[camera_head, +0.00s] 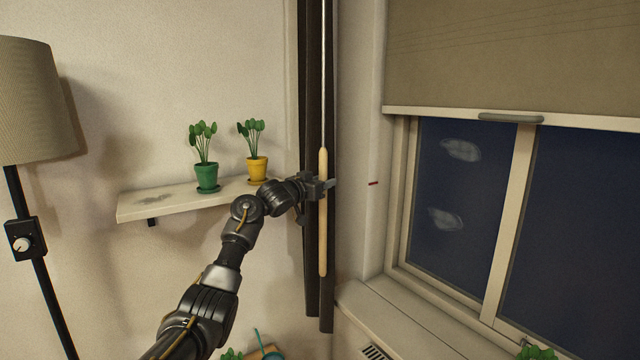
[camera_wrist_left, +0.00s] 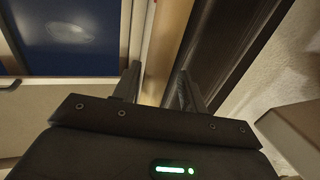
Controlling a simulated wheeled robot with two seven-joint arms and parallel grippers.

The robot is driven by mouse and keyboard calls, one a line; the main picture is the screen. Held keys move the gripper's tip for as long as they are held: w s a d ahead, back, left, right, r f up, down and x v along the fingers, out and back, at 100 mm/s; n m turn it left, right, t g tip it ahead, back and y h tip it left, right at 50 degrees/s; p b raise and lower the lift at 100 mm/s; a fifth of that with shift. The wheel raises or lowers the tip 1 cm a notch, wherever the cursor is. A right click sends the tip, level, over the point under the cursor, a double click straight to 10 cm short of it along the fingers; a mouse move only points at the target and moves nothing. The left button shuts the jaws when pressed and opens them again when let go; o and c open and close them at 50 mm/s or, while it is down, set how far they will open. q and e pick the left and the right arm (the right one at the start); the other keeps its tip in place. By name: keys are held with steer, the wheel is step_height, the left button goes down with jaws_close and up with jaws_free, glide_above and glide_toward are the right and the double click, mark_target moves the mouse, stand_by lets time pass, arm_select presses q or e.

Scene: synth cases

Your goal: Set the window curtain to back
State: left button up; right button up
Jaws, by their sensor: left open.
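A dark curtain (camera_head: 313,80) hangs gathered in a narrow bundle at the left side of the window; its dark folds also show in the left wrist view (camera_wrist_left: 225,45). A pale wooden wand (camera_head: 323,235) hangs in front of it on a thin light cord. My left gripper (camera_head: 329,184) is at the upper half of the wand. In the left wrist view its two fingers (camera_wrist_left: 158,90) are apart, and a tan strip that looks like the wand (camera_wrist_left: 166,45) runs down between them. Whether the fingers touch it I cannot tell. My right gripper is not in view.
A wall shelf (camera_head: 150,206) with a green pot (camera_head: 207,178) and a yellow pot (camera_head: 257,168) is close to my left arm. A floor lamp (camera_head: 30,100) stands at the left. A small red mark (camera_head: 373,183) is on the window-side wall. A blind (camera_head: 500,50) covers the upper window.

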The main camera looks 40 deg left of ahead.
arm_select(q)
steer(key=s+b, duration=0.5)
steer(key=s, duration=0.5)
steer(key=shift+s+a, duration=0.4)
steer(key=shift+a, duration=0.05)
steer(key=shift+f, duration=0.1)
